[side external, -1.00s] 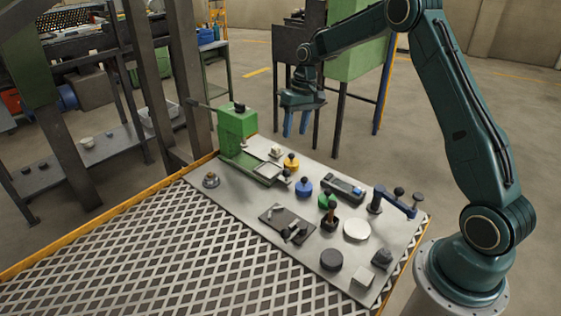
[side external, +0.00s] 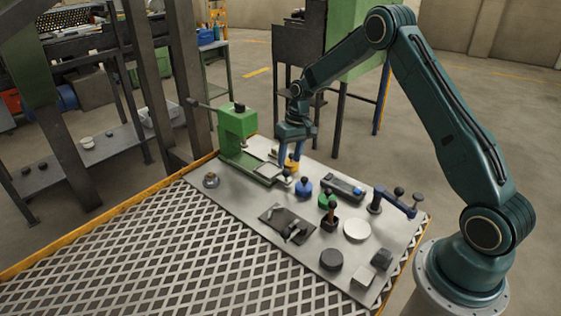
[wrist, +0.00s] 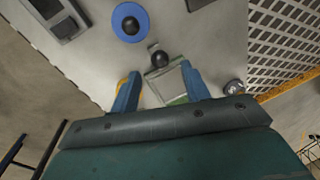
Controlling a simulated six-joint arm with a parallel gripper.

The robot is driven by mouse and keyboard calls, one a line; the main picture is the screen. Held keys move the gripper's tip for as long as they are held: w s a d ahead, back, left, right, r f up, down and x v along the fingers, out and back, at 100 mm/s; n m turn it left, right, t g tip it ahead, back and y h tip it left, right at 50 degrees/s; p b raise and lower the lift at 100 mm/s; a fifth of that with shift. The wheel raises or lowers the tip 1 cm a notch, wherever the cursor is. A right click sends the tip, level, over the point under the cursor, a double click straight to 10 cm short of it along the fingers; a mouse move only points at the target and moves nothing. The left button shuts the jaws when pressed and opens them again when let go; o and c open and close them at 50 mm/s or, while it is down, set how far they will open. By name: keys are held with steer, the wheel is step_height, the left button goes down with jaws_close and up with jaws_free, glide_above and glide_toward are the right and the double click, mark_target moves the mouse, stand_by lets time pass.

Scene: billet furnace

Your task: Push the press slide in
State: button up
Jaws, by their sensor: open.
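The green press (side external: 237,128) stands at the far left corner of the grey work plate. Its slide (side external: 267,170) lies low in front of it, a pale plate on a green base reaching toward the lower right. In the wrist view the pale slide (wrist: 166,84) shows between my fingers, with a dark ball knob (wrist: 159,58) at its outer end. My gripper (side external: 290,157) is open, empty and pointing down above the slide's outer end. In the wrist view my gripper (wrist: 160,71) has one finger on each side of the slide. I cannot tell whether they touch it.
A yellow knobbed piece (side external: 292,165) is close behind my fingers, and a blue one (side external: 303,187) stands just to the right. A small round metal piece (side external: 211,181) sits left of the slide. Several other fixtures crowd the plate's right side.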

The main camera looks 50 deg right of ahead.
mark_target(274, 170)
steer(key=shift+a+f, duration=0.2)
steer(key=shift+f, duration=0.9)
steer(key=shift+a+f, duration=0.2)
steer(key=shift+f, duration=0.9)
steer(key=shift+w, duration=0.1)
jaws_close()
